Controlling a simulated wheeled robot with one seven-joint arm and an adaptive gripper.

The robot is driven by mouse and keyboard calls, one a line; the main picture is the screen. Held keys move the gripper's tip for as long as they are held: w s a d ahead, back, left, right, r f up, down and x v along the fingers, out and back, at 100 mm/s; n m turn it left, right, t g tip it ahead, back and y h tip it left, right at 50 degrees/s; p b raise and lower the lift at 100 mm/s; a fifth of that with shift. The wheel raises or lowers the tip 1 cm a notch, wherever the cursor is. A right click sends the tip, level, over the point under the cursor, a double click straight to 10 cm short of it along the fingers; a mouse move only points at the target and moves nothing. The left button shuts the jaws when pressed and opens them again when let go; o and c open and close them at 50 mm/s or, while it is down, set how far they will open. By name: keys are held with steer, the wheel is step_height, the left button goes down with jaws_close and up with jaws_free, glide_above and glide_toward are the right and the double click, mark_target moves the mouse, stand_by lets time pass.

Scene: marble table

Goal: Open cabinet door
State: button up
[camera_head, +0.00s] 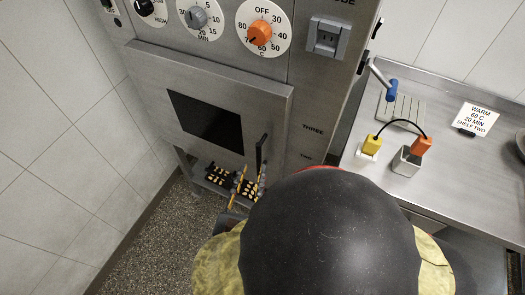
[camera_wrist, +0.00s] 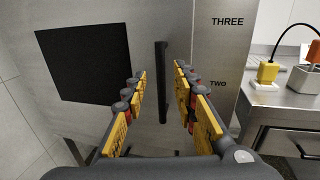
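The cabinet (camera_head: 300,100) is a grey metal unit. Its door (camera_head: 262,103) looks shut and has a dark square window (camera_head: 206,120), which also shows in the wrist view (camera_wrist: 85,62). A black upright bar handle (camera_head: 262,152) is near the door's right edge; it also shows in the wrist view (camera_wrist: 162,100). My gripper (camera_wrist: 160,74) is open, with yellow and black fingers on either side of the handle as seen from the wrist. I see no contact with the handle. The fingers also show in the head view (camera_head: 247,184), low by the handle, partly hidden by my dark arm.
Dials, including an orange one (camera_head: 260,33), and a switch (camera_head: 327,38) are on the panel above. At right, a steel counter (camera_head: 452,150) holds a yellow plug (camera_head: 371,145), an orange plug (camera_head: 421,146) and a label card (camera_head: 476,119). A tiled wall (camera_head: 60,130) bounds the left.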

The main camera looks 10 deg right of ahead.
mark_target(259, 153)
steer(key=shift+b+x, duration=1.1)
steer(key=shift+x, duration=2.65)
jaws_close()
steer(key=shift+f, duration=0.1)
